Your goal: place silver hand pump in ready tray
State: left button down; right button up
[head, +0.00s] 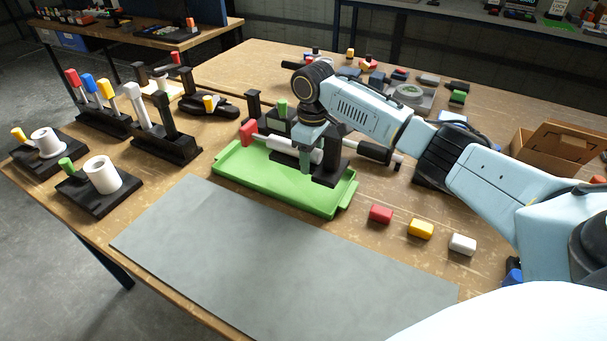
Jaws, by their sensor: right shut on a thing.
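A hand pump with a red handle (248,132) and a pale silver barrel (285,144) lies nearly level across the back part of the green tray (262,188). My right gripper (322,168) points down over the tray's right half and is shut on the pump's barrel. The gripper hides part of the barrel. I cannot tell whether the pump touches the tray or hangs just above it. The tray's visible floor is bare. My left gripper is not in view.
A grey mat (270,270) lies clear in front of the tray. Red (381,214), yellow (420,229) and white (462,244) blocks lie to the right. Several upright pumps stand in black holders (178,146) at left. A cardboard box (560,150) is at right.

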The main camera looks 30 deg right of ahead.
aim_at(311, 185)
jog(key=shift+f+b, duration=0.35)
jog(key=shift+f, duration=2.6)
jog(key=shift+f, duration=0.1)
jog(key=o, duration=1.4)
jog(key=shift+f, duration=0.1)
notch_tip(311, 185, up, 12)
jog(key=shift+r+p, duration=0.15)
jog(key=shift+p, duration=0.5)
